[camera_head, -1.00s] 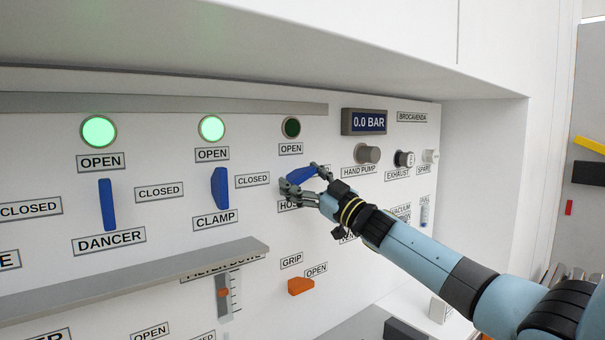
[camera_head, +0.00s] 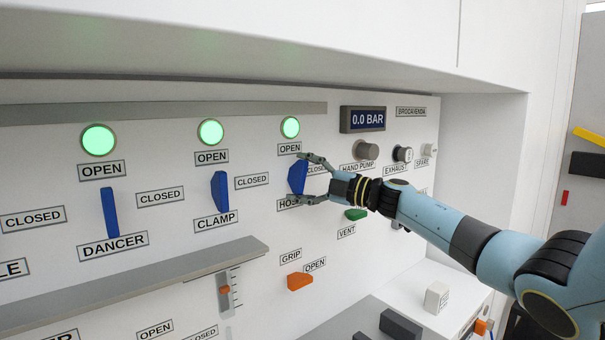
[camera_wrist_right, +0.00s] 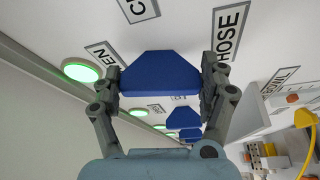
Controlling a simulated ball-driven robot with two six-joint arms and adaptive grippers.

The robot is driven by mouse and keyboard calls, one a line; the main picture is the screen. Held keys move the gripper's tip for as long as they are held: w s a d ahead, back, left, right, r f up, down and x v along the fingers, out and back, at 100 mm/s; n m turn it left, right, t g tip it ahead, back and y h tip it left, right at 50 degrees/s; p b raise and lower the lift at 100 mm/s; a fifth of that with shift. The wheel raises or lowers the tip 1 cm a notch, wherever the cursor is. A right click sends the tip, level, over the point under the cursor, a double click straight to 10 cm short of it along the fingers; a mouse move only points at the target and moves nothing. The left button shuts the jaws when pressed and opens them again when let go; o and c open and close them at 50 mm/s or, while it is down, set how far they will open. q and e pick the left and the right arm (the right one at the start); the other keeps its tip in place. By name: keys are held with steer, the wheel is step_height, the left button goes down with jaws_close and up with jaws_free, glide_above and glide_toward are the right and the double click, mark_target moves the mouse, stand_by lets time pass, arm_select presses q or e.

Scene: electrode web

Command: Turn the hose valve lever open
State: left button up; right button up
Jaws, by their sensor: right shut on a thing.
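The blue hose valve lever (camera_head: 297,177) stands upright on the panel, between the OPEN label above it and the HOSE label below. The green lamp (camera_head: 290,127) above it is lit. My right gripper (camera_head: 313,178) is at the lever, one finger near its upper end and the other near its lower end. In the right wrist view the blue lever (camera_wrist_right: 160,72) sits between the two fingers of the right gripper (camera_wrist_right: 162,85), which are shut on it. My left gripper is not in view.
The upright clamp lever (camera_head: 220,191) and dancer lever (camera_head: 109,212) are to the left under lit lamps. A green vent lever (camera_head: 355,214) is close below my right wrist. A grey ledge (camera_head: 140,285) juts out lower left. The pressure display (camera_head: 363,120) reads 0.0 BAR.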

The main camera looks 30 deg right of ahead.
steer(key=shift+n+g+p, duration=0.5)
steer(key=shift+n+p, duration=0.1)
steer(key=shift+n, duration=0.7)
steer(key=shift+f, duration=0.15)
steer(key=o, duration=1.2)
steer(key=shift+c, duration=0.2)
steer(key=v, duration=1.2)
steer(key=shift+a, duration=0.1)
